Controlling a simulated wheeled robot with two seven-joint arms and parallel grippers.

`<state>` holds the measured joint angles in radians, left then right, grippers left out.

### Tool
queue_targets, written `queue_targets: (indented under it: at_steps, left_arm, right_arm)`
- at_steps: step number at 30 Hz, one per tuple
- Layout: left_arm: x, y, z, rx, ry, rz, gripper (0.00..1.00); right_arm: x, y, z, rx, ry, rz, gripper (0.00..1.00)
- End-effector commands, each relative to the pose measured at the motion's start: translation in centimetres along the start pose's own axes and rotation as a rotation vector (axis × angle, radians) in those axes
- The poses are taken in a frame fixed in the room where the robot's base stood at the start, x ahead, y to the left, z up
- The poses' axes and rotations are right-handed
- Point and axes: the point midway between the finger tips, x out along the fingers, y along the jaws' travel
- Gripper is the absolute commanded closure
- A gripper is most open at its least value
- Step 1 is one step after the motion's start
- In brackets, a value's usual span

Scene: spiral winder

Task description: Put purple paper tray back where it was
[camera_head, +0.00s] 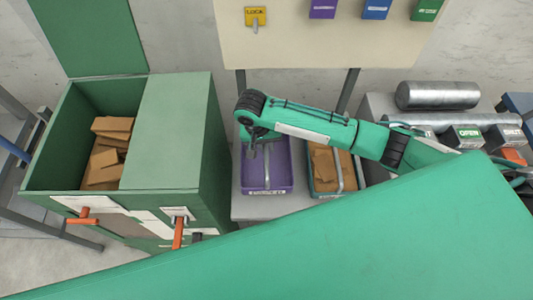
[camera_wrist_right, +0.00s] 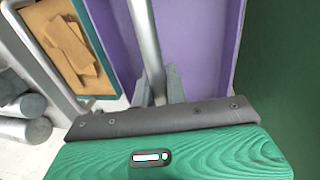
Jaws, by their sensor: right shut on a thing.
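The purple paper tray (camera_head: 283,174) stands on a light grey bench between the green cabinet and another tray. It looks empty and has a grey bar handle over it. My right gripper (camera_head: 255,150) reaches in from the right above the tray. In the right wrist view the gripper (camera_wrist_right: 158,88) is shut on the tray's grey handle bar (camera_wrist_right: 145,42), with the purple tray (camera_wrist_right: 195,50) below it. I cannot tell whether the tray's base touches the bench. My left gripper is not in view.
A green cabinet (camera_head: 205,140) with an open bin of brown blocks (camera_head: 108,150) stands close left. A second tray of brown pieces (camera_head: 325,168) sits close right. Metal cylinders (camera_head: 437,96) lie at the far right. A green surface (camera_head: 380,235) covers the foreground.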

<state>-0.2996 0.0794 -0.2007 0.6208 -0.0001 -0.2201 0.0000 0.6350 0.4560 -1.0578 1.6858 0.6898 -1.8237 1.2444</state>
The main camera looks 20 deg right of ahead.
Motion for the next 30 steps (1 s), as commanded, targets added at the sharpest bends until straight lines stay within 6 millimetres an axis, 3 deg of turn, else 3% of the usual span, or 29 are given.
queue_targets:
  at_steps: [13,25,26,27,29,30]
  left_arm:
    - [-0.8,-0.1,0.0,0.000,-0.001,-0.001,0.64]
    - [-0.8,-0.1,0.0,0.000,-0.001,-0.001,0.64]
    - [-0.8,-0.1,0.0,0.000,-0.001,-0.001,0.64]
    - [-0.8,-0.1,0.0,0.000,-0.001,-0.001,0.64]
    - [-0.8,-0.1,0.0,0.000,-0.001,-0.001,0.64]
    - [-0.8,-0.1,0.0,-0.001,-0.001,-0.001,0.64]
  right_arm:
    - [4.9,-1.0,0.1,0.001,-0.001,0.000,1.00]
    - [5.5,-1.2,0.1,0.001,0.000,-0.001,1.00]
    - [5.6,-1.2,0.1,0.000,-0.001,-0.001,0.84]
    - [5.6,-1.2,0.1,0.000,0.000,-0.001,0.76]
    - [5.5,-1.2,0.1,0.000,0.000,-0.001,0.64]
    - [5.5,-1.2,0.1,0.000,0.000,-0.001,0.64]
